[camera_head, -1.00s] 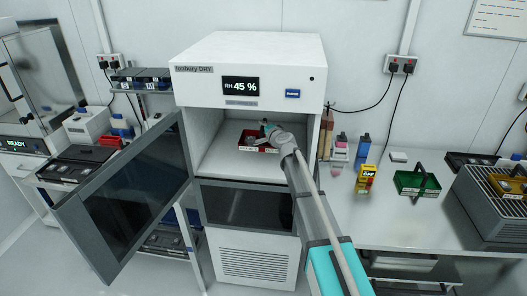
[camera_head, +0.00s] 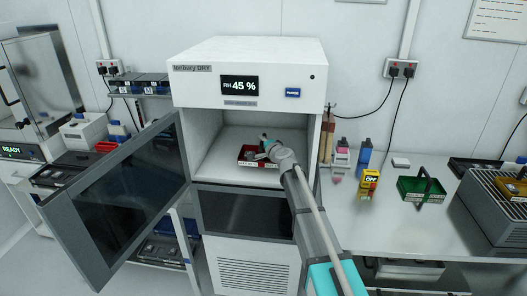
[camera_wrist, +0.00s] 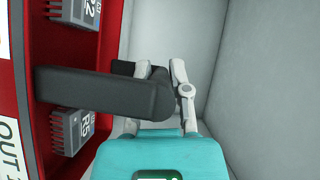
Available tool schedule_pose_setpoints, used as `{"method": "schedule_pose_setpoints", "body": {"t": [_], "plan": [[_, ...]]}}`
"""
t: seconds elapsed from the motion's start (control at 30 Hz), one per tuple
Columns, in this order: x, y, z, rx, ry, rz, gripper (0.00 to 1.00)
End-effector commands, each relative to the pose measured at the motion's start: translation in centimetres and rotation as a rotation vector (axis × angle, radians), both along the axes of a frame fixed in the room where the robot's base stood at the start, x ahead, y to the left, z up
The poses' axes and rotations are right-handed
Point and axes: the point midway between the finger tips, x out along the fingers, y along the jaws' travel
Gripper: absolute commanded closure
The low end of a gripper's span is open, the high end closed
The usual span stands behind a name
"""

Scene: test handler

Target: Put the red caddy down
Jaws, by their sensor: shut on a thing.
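The red caddy (camera_head: 246,155) is inside the open upper compartment of the dry cabinet (camera_head: 205,138). In the wrist view the caddy (camera_wrist: 25,75) fills the left side, with a dark handle (camera_wrist: 105,92) and grey finned parts in it. My gripper (camera_wrist: 165,88) is shut on the handle's end. In the head view my gripper (camera_head: 266,143) is at the caddy's right side, partly hidden by my arm. The caddy looks at or very near the compartment floor; I cannot tell if it touches.
The cabinet door (camera_head: 120,200) stands open to the left. The compartment walls are close on the right in the wrist view. A green caddy (camera_head: 421,189), a yellow box (camera_head: 370,179) and a grey ridged unit (camera_head: 490,205) are on the right bench.

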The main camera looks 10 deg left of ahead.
Motion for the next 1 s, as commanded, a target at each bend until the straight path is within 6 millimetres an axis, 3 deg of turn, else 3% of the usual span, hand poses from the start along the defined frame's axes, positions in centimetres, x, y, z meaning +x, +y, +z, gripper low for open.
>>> {"method": "schedule_pose_setpoints", "body": {"t": [0.17,0.6,1.0], "plan": [[0.0,0.0,-0.3,0.0,0.0,-0.001,1.0],[0.0,-0.1,-3.5,0.0,0.0,-0.002,1.0],[0.1,-0.2,-3.7,0.001,0.0,-0.002,1.0]]}}
